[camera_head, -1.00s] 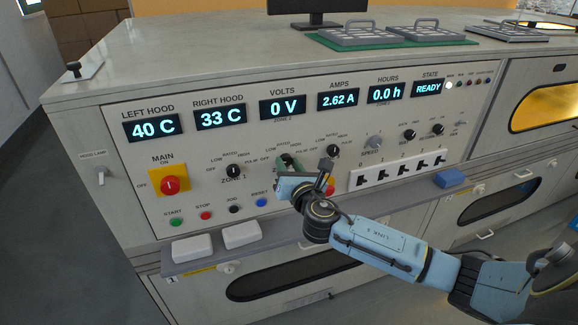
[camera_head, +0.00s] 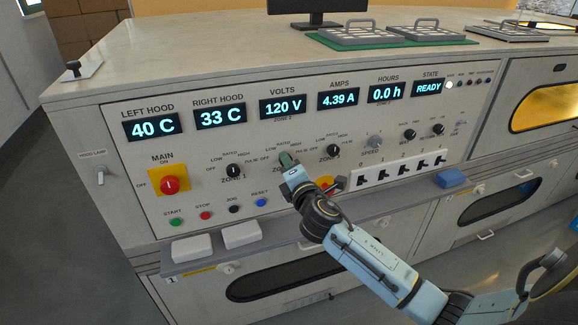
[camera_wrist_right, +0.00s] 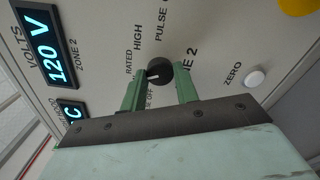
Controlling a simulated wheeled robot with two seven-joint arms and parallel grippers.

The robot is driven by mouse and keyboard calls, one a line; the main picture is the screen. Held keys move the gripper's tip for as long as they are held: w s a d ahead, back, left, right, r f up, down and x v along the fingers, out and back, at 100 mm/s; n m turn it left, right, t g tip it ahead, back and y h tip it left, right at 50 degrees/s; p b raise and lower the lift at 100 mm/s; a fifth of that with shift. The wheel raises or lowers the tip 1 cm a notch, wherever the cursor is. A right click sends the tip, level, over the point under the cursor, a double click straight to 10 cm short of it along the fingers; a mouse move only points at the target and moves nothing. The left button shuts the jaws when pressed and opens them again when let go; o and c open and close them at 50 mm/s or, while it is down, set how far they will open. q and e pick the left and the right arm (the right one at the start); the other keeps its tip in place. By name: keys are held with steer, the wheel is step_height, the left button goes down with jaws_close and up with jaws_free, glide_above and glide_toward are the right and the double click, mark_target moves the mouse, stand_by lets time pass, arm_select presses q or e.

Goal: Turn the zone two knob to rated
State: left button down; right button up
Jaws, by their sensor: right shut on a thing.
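The zone two knob (camera_wrist_right: 160,71) is black and round with a white pointer mark. In the right wrist view the mark points left and slightly down, on the side of the RATED label (camera_wrist_right: 128,62); the LOW label is hidden there. My right gripper (camera_wrist_right: 160,88) has its green fingers closed on either side of the knob. In the head view the right gripper (camera_head: 286,160) is against the panel and hides the knob. The volts display (camera_head: 283,107) reads 120 V. My left gripper is not in view.
The zone one knob (camera_head: 233,170) is to the left and another black knob (camera_head: 333,151) to the right. The red main switch (camera_head: 170,185) sits on a yellow plate. The amps display (camera_head: 338,99) reads 4.39 A.

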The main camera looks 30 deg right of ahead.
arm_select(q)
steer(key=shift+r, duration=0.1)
arm_select(e)
steer(key=m, duration=0.4)
steer(key=shift+m, duration=0.4)
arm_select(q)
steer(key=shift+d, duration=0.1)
arm_select(e)
steer(key=o, duration=1)
steer(key=shift+s, duration=0.1)
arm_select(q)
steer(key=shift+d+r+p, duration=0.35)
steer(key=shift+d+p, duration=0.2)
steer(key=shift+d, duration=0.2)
arm_select(e)
steer(key=v, duration=1.3)
steer(key=shift+s+d, duration=0.1)
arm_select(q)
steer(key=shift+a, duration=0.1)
